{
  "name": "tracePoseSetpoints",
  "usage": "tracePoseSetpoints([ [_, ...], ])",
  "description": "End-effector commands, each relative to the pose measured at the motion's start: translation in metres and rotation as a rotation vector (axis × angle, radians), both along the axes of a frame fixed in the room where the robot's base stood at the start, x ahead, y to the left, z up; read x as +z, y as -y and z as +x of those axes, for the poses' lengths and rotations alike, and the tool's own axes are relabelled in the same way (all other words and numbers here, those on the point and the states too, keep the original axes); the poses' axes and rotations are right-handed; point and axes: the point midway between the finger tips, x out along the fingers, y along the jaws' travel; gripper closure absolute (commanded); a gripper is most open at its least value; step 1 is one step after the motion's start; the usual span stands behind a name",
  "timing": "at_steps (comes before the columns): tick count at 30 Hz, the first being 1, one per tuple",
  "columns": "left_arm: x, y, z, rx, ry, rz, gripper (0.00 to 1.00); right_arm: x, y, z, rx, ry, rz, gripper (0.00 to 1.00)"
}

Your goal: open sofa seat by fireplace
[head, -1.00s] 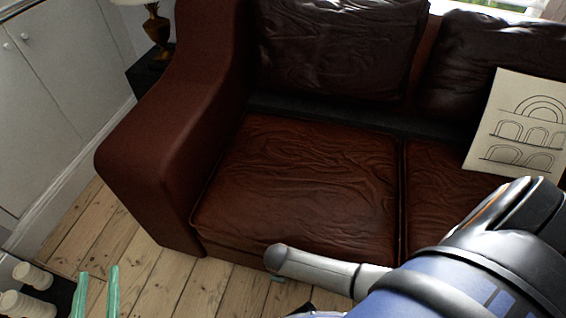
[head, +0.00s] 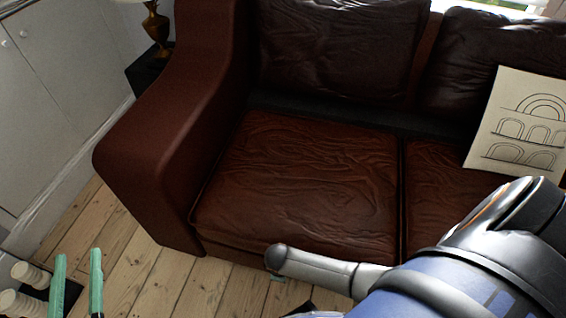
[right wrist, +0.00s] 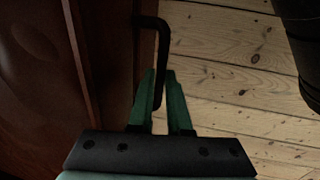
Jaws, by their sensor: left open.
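The brown leather sofa's left seat cushion (head: 300,180) lies level between the armrest (head: 150,150) and the right cushion (head: 425,190). In the right wrist view, a black bar handle (right wrist: 164,45) stands out from the sofa's dark red-brown front. My right gripper (right wrist: 160,72) has its green fingers on both sides of the handle, closed on it with little gap. In the head view my right arm hides most of that gripper and the handle. My left gripper (head: 77,252) is open and empty, low at the left, apart from the sofa.
A drawing sheet (head: 520,122) leans on the sofa's right side. A lamp (head: 157,28) stands on a dark side table behind the armrest. White cupboards (head: 50,110) line the left wall. Bare floorboards (head: 135,270) lie before the sofa.

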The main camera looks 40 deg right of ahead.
Motion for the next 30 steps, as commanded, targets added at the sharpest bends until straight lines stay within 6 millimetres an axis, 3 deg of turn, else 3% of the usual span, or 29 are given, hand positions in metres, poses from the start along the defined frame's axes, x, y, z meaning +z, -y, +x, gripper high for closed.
tracePoseSetpoints([
  [3, -0.0001, 0.0, 0.0, 0.0, -0.001, 0.0, 0.5, -0.0001, -0.0002, -0.0002, 0.0, -0.001, 0.001, 1.0],
  [30, -0.0005, 0.0001, 0.0, 0.0, -0.001, -0.001, 0.5, -0.0001, -0.0004, -0.0006, 0.0, -0.002, 0.001, 1.0],
])
